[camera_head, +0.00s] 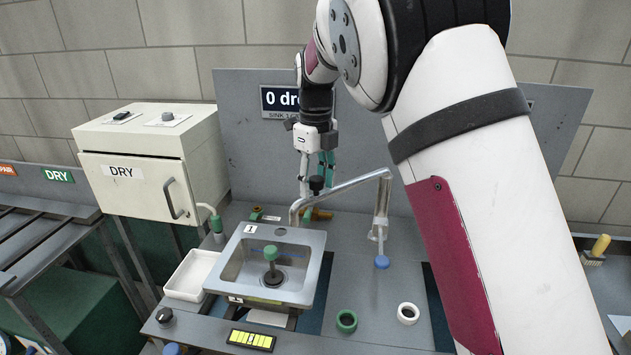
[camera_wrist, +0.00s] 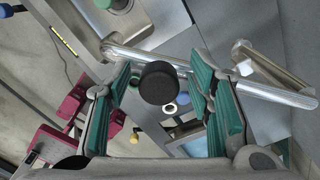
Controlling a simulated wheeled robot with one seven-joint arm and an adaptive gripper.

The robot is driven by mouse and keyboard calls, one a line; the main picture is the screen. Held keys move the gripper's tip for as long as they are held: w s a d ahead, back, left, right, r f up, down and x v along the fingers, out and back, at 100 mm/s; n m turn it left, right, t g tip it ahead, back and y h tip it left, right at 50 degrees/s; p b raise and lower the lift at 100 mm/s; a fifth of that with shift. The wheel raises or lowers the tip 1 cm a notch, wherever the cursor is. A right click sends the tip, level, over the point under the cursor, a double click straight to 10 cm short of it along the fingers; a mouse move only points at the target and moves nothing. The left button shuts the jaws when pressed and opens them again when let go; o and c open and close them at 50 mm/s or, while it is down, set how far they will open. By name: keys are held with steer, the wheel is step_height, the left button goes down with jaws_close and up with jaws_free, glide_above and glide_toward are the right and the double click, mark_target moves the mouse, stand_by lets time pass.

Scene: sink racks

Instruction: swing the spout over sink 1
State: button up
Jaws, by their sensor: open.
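Sink 1 (camera_head: 314,268) is a steel basin marked "1", with a green-topped black plug (camera_head: 271,268) standing in it. The metal spout (camera_head: 345,188) runs from behind the sink's back right corner out to the right. Its far end turns down beside the sink, above the counter near a blue round piece (camera_head: 382,262). The tube also crosses the wrist view (camera_wrist: 270,93). A black knob (camera_wrist: 158,82) shows between the green-padded fingers of my gripper (camera_wrist: 160,110). My gripper is open behind the sink, above the spout's left part; I cannot tell whether it touches the knob.
A cream box marked "DRY" (camera_head: 140,165) and a white tray (camera_head: 190,275) stand left of the sink. A green ring (camera_head: 346,321) and a white ring (camera_head: 408,313) lie on the front counter. A grey panel (camera_head: 245,130) with a partly hidden display stands behind.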

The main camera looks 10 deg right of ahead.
step_height(320, 180, up, 12)
stand_by(0.5)
steer(key=s+d+r+n+t+y, duration=0.1)
steer(key=s+d+r+n, duration=0.2)
steer(key=s+d+n, duration=0.4)
steer(key=s+d+r+n+t, duration=0.1)
steer(key=s+d+r+n, duration=0.1)
steer(key=s+n, duration=0.5)
steer(key=s+d+f+n+t, duration=0.1)
steer(key=s+f+n, duration=0.1)
steer(key=s+n, duration=0.2)
steer(key=s+d+f+n+t, duration=0.1)
steer(key=s+f+n, duration=0.2)
steer(key=s, duration=0.7)
steer(key=s+d+f+n+t+h, duration=0.1)
steer(key=s+f+n, duration=0.2)
steer(key=s+n, duration=0.3)
steer(key=shift+s+n, duration=0.3)
steer(key=shift+s, duration=0.1)
